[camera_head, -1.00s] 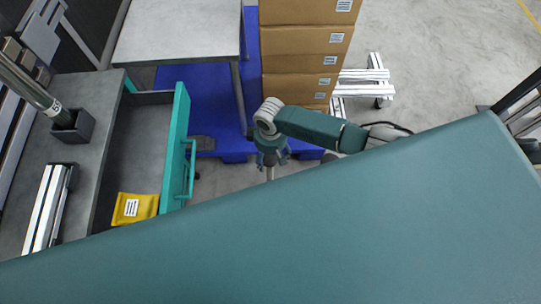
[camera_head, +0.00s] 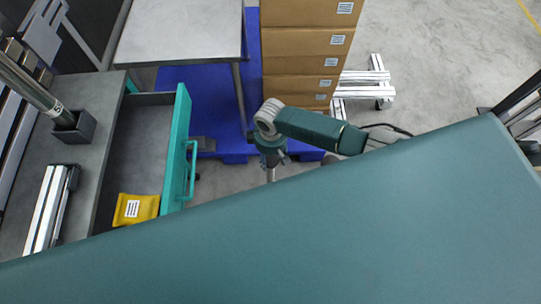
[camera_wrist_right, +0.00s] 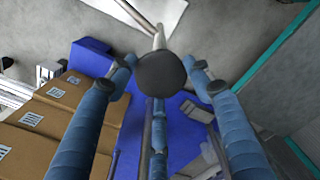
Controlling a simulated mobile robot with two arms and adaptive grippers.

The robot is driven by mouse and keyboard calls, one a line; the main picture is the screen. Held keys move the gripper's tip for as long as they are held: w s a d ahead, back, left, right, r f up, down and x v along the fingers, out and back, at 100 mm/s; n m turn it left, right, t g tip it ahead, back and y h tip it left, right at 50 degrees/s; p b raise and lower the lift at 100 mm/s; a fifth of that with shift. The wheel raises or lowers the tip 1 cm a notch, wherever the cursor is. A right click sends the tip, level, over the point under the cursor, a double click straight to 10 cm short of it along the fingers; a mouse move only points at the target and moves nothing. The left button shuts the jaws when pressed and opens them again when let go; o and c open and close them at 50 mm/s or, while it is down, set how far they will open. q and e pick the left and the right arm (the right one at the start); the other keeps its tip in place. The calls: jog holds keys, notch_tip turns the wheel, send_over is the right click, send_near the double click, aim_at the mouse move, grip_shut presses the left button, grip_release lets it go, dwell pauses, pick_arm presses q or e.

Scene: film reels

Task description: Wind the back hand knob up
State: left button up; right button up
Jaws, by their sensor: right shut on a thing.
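In the right wrist view a dark round knob (camera_wrist_right: 160,72) sits at the end of a thin metal rod (camera_wrist_right: 159,38). My right gripper (camera_wrist_right: 160,85) has its blue fingers around the knob, on both sides and below, and is shut on it. In the head view my right gripper (camera_head: 271,158) points down, and a short piece of metal rod (camera_head: 270,175) shows beneath it. The knob itself is hidden there by the gripper. My left gripper is not in view.
A teal drawer (camera_head: 180,130) stands open at left, with a yellow packet (camera_head: 135,209) inside. Stacked cardboard boxes (camera_head: 305,42) stand on a blue pallet (camera_head: 185,80) behind the gripper, beside a grey table (camera_head: 180,30). A broad teal surface hides the lower head view.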

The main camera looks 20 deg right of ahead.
aim_at(272, 160)
jog(key=shift+s+d+f, duration=0.15)
jog(key=shift+s+d, duration=0.05)
jog(key=shift+s, duration=0.15)
jog(key=o, duration=1.1)
jog(key=shift+o, duration=0.2)
jog(key=shift+w, duration=0.1)
jog(key=shift+r, duration=0.45)
notch_tip(272, 160, up, 11)
jog(key=shift+r, duration=0.1)
